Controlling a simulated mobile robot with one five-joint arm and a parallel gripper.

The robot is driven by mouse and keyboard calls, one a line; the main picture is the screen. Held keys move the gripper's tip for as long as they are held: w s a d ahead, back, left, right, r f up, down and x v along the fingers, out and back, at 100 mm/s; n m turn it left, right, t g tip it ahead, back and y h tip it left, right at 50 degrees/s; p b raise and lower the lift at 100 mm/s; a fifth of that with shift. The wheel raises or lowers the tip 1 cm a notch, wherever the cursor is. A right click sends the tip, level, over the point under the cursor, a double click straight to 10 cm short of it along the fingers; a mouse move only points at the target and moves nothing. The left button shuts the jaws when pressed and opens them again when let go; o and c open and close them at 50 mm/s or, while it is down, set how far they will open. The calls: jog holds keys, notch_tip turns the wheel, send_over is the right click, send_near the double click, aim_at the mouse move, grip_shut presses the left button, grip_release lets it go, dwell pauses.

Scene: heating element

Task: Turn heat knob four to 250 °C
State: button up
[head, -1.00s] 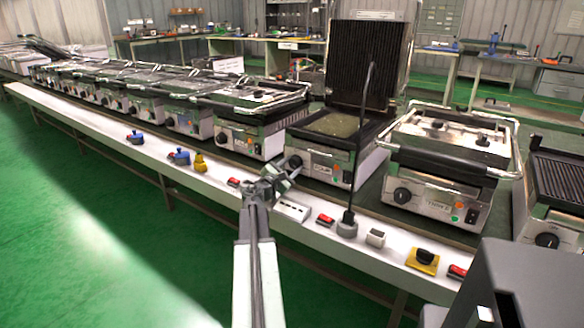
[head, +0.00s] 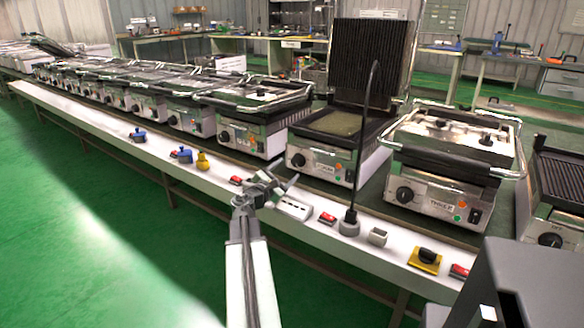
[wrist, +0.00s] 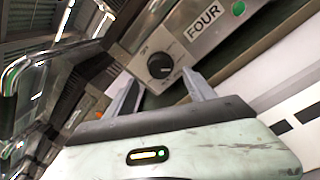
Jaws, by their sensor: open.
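Heat knob four (head: 298,160) is a round black knob on the front of the grill labelled FOUR, whose ribbed lid stands open. It also shows in the wrist view (wrist: 160,65), left of the FOUR label (wrist: 204,21). A faint light mark is on the knob, but the temperature figures are too small to read. My gripper (head: 285,177) is open and empty, in front of and below the knob. In the wrist view its fingers (wrist: 160,77) spread to either side below the knob, apart from it.
A gooseneck stalk (head: 362,150) rises from the white ledge right of my gripper. A white switch block (head: 293,208) and a red switch (head: 327,218) sit on the ledge nearby. Other grills stand on both sides, including one on the right (head: 445,165). Green floor lies open in front.

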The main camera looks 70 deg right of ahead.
jog(key=shift+w+a, duration=0.1)
jog(key=shift+a, duration=0.85)
